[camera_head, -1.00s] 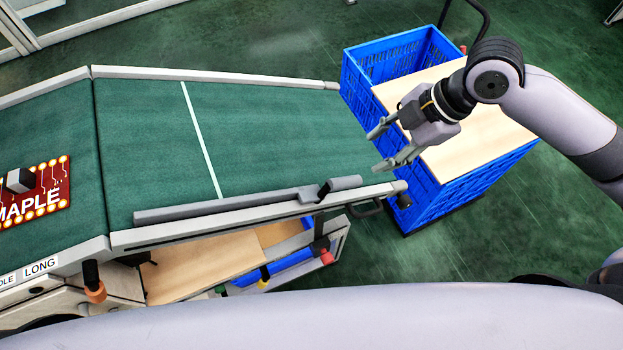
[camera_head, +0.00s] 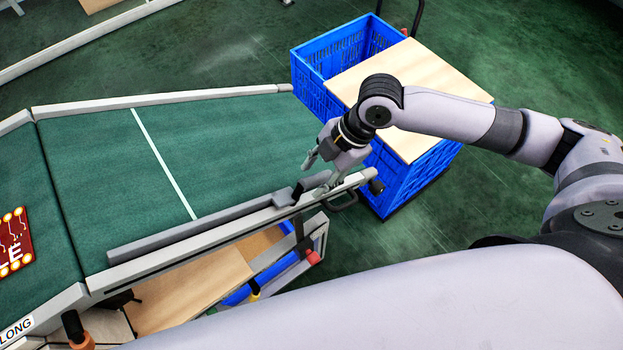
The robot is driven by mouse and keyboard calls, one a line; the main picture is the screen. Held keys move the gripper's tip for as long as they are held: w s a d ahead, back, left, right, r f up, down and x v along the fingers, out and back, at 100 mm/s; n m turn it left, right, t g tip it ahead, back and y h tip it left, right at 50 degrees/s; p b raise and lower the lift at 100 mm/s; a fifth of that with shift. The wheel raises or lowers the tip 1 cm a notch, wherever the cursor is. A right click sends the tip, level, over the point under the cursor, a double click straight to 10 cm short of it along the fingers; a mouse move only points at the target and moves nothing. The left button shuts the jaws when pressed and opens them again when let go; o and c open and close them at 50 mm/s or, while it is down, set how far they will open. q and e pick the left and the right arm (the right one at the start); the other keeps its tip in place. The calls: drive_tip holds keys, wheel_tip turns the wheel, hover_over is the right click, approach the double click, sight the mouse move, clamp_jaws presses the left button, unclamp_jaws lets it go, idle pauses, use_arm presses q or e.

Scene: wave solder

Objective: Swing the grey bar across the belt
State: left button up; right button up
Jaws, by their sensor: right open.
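The grey bar (camera_head: 195,226) lies along the near edge of the green belt (camera_head: 110,185), parallel to the rail. Its right end has a dark pivot block (camera_head: 284,197) and a short grey handle (camera_head: 314,181). My right gripper (camera_head: 322,172) is open at the handle end, with its fingers on either side of or just above the handle. I cannot tell whether they touch it. My left gripper is not in view.
A blue crate (camera_head: 308,92) with a wooden board (camera_head: 455,85) on top stands past the belt's right end. A white line (camera_head: 165,163) crosses the belt. A red board (camera_head: 14,243) lies at far left. Shelves with wooden panels (camera_head: 190,290) are under the belt.

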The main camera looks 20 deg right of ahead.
sight(314, 178)
drive_tip(key=shift+x, duration=1.6)
clamp_jaws()
